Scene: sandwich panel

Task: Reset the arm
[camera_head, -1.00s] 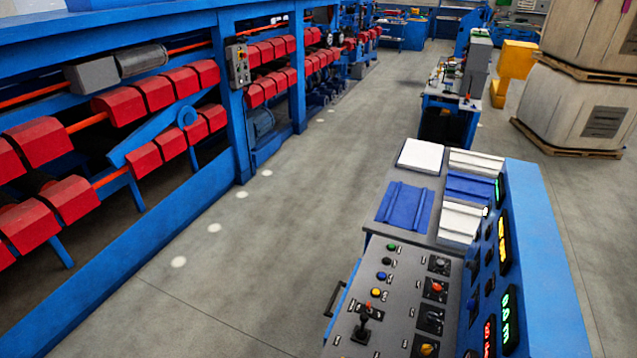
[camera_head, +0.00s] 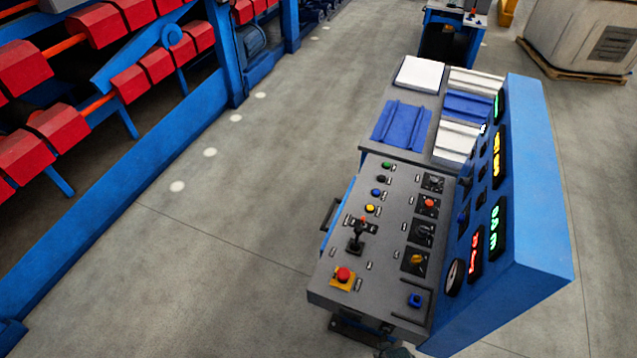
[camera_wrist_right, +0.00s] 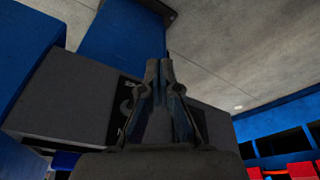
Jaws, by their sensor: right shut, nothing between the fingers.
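My right gripper (camera_wrist_right: 159,66) is shut with nothing between its fingers, in the middle of the right wrist view. Behind it in that view is a grey surface (camera_wrist_right: 70,95) with a dark-plated control partly hidden by the fingers. A blue surface is to the left. I cannot tell the gap between the fingers and the grey surface. In the head view the control console (camera_head: 395,235) stands at right of centre. A small dark shape at its lower edge may be part of my arm. My left gripper is not in view.
The console carries a red emergency button (camera_head: 343,275), a black joystick (camera_head: 357,236), knobs and a blue display panel (camera_head: 540,190). Blue and white profile samples (camera_head: 402,125) lie behind. Red-roller machinery (camera_head: 60,127) lines the left. Bare floor (camera_head: 220,230) lies between.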

